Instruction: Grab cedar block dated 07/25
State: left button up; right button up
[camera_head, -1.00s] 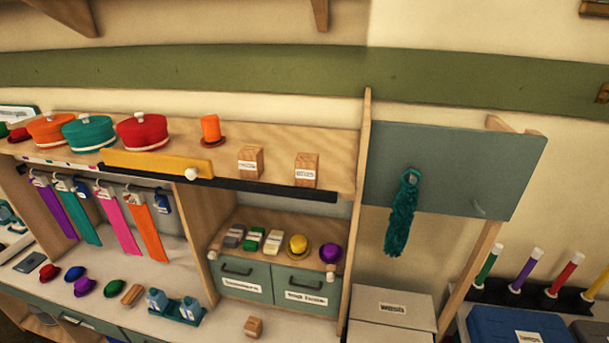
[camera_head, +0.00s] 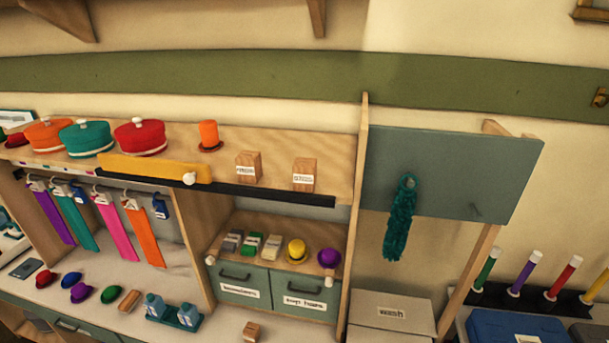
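Two wooden blocks with white labels stand on the top shelf: a left block (camera_head: 248,167) and a right block (camera_head: 305,175). A third, smaller wooden block (camera_head: 252,331) sits on the counter below the drawers, near the bottom edge. The labels are too small to read, so I cannot tell which block is dated 07/25. Neither of my grippers shows in the head view.
The top shelf (camera_head: 335,150) also holds round hats, a yellow bar (camera_head: 155,168) and an orange mini hat (camera_head: 208,135). Below are hanging ribbons, two green drawers (camera_head: 305,296) and small hats. A grey panel (camera_head: 450,170) with a teal boa (camera_head: 400,220) stands right.

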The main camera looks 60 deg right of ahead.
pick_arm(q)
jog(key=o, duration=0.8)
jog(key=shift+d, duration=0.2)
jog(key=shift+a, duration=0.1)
